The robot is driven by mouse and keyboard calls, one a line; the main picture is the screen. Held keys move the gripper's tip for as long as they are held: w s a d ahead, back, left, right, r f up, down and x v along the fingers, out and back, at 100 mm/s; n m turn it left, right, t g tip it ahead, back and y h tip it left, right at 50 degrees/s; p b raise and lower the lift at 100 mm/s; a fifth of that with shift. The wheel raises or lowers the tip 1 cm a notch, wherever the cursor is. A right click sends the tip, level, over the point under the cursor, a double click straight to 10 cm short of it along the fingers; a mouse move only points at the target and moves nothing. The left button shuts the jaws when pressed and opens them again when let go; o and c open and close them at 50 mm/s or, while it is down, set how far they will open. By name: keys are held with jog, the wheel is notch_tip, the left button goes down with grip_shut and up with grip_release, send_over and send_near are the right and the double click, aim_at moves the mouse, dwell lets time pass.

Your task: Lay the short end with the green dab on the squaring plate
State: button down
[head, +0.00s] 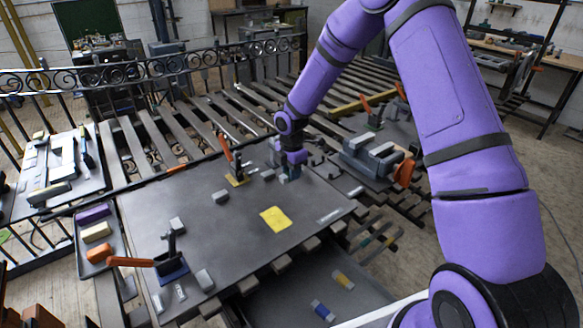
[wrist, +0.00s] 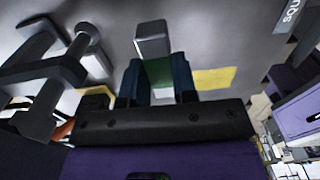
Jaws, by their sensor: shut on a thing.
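My gripper (head: 291,174) is low over the far right part of the large dark grey plate (head: 240,250), which I take as the squaring plate. I cannot tell whether the bar touches the plate. In the head view the bar is mostly hidden by the gripper.
A yellow sheet (head: 276,219) lies on the plate near my gripper. Orange-handled clamps stand at the back (head: 237,165) and front left (head: 170,262). Loose grey blocks, one of them a small block (head: 221,197), lie about.

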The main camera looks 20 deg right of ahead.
aim_at(291, 191)
jog(key=shift+f, duration=2.2)
jog(key=shift+f, duration=0.35)
jog(key=c, duration=0.8)
grip_release()
notch_tip(291, 191, up, 11)
jog(key=shift+f, duration=0.1)
